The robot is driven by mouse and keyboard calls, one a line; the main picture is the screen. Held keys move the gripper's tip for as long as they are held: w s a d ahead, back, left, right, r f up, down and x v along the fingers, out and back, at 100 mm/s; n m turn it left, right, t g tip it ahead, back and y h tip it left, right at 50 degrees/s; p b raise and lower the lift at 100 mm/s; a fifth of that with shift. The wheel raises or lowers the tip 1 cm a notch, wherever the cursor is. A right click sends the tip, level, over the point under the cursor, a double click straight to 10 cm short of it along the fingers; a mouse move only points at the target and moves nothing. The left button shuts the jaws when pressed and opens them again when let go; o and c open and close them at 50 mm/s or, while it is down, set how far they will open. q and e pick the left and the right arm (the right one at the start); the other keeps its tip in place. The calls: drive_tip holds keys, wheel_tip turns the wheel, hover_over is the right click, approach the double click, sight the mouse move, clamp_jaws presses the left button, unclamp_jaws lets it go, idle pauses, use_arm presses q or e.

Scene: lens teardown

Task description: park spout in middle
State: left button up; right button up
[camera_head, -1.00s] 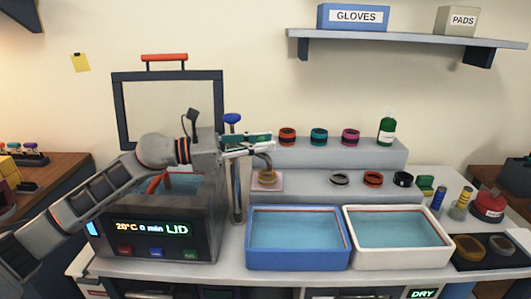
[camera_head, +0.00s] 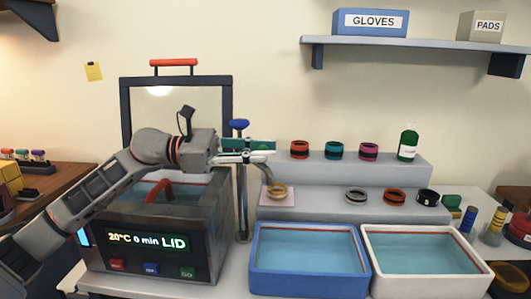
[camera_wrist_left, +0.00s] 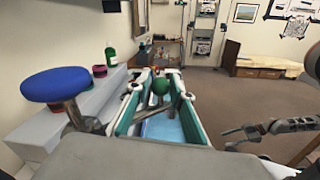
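The tap has a blue knob (camera_head: 239,124) on a metal post (camera_head: 242,205) between the tank and the blue basin. Its spout is mostly hidden behind my gripper in the head view; a curved end (camera_head: 266,171) shows below the fingers. My left gripper (camera_head: 262,150) is beside the post, below the knob. In the left wrist view its green-padded fingers (camera_wrist_left: 157,112) are apart, with a grey bar, seemingly the spout (camera_wrist_left: 150,122), between them. I cannot tell if they touch it. A grey jointed arm (camera_wrist_left: 275,128), likely my right, shows there; its grip is unclear.
The tank (camera_head: 150,225) with a "LID" display stands left. The blue basin (camera_head: 310,283) and white basin (camera_head: 425,285) hold water. Several rings stand on a stepped grey shelf (camera_head: 320,212) behind, with a green bottle (camera_head: 408,144). A brass ring (camera_head: 277,191) lies near the post.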

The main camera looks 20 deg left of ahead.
use_arm(q)
drive_tip(key=shift+o, duration=0.5)
drive_tip(key=shift+s+a+f, duration=0.1)
drive_tip(key=shift+a, duration=0.05)
drive_tip(key=v, duration=1.1)
drive_tip(key=shift+a, duration=0.4)
drive_tip(key=shift+s, duration=0.1)
